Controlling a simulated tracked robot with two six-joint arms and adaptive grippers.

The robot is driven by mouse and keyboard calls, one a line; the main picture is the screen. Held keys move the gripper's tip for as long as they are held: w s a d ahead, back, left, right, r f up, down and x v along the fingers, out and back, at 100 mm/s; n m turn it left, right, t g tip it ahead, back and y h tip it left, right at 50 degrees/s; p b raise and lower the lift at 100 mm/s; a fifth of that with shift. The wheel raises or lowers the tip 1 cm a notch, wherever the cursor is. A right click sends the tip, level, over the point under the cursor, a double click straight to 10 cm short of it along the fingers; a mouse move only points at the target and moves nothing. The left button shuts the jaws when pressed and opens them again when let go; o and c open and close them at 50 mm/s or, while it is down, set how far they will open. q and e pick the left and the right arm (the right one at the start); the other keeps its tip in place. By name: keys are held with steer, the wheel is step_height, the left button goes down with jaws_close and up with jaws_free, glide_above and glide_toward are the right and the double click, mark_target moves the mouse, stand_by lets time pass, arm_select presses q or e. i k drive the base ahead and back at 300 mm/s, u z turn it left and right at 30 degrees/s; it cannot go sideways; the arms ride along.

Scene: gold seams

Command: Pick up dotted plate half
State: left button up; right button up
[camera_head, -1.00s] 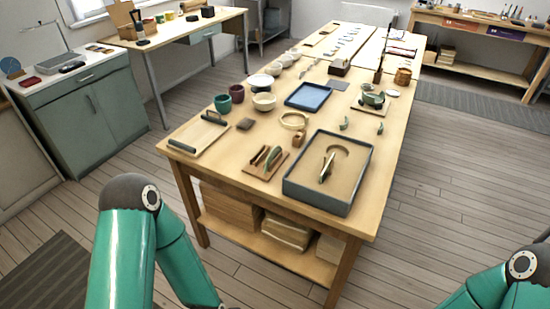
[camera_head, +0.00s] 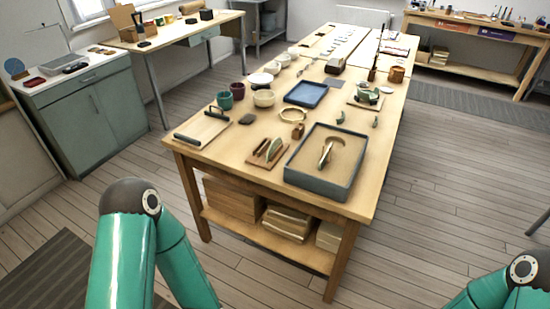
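No plate half with visible dots can be made out at this size. A grey-rimmed tray (camera_head: 318,188) with a sandy filling stands at the near right of the long table, and a curved piece (camera_head: 327,152) stands in it. A small wooden rack (camera_head: 261,161) left of the tray holds upright pieces, one pale green (camera_head: 274,148). Small dark curved shards (camera_head: 341,118) lie behind the tray. Both my teal arms show at the bottom, short of the table. Neither gripper is in view.
The long wooden table (camera_head: 233,156) also carries a wooden board with dark handles (camera_head: 203,130), cups, bowls, and a blue tray (camera_head: 305,94). A green-grey cabinet (camera_head: 95,118) and a desk stand left. Open floor lies right of the table.

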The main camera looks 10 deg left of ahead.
mark_target(276, 143)
steer(key=u, duration=0.25)
steer(key=k, duration=0.25)
steer(key=u, duration=0.5)
steer(key=i, duration=0.2)
steer(key=u, duration=1.3)
steer(key=i, duration=1.75)
steer(key=z, duration=2)
steer(key=i, duration=0.55)
steer(key=z, duration=0.15)
